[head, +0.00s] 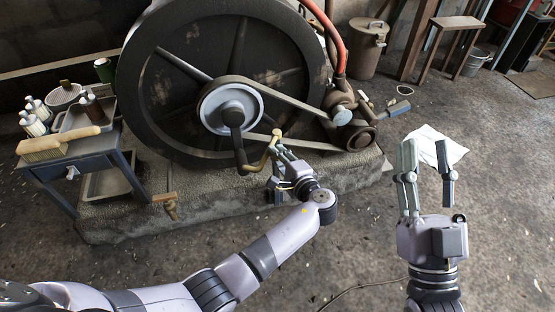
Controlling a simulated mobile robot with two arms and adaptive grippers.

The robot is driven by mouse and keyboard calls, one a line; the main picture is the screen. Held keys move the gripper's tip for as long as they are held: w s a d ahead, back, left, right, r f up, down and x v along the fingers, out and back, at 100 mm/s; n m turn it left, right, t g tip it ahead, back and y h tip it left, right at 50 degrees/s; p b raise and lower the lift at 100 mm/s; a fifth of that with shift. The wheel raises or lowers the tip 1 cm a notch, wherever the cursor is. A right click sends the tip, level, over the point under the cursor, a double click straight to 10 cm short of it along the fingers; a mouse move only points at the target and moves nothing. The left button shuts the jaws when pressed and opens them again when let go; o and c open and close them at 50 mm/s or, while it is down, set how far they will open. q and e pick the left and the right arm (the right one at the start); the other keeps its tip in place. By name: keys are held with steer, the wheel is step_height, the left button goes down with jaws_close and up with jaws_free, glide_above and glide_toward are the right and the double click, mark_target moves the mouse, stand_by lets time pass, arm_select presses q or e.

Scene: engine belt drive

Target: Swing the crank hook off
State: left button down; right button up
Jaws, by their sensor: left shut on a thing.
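The big dark flywheel (172,85) stands on a stone block. A pale hub with a belt sits at its front, and a dark crank arm (236,140) hangs down from the hub. At the crank's lower end a brass-coloured hook piece (262,162) bends up to the right. My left gripper (277,155) is shut on this brass piece near its right end; the fingers partly hide the grip. Whether the hook is still seated on the crank cannot be told. My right gripper (428,156) is open and empty, above the floor at the right.
A belt (290,104) runs from the hub to a small pulley unit (352,125) at the right. A side table (75,155) with bottles and a brush stands at the left. A white cloth (432,143) lies on the floor behind my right gripper. Floor at the right is mostly clear.

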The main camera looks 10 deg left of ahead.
arm_select(q)
steer(key=shift+f, duration=0.1)
stand_by(0.3)
steer(key=c, duration=1.4)
jaws_free()
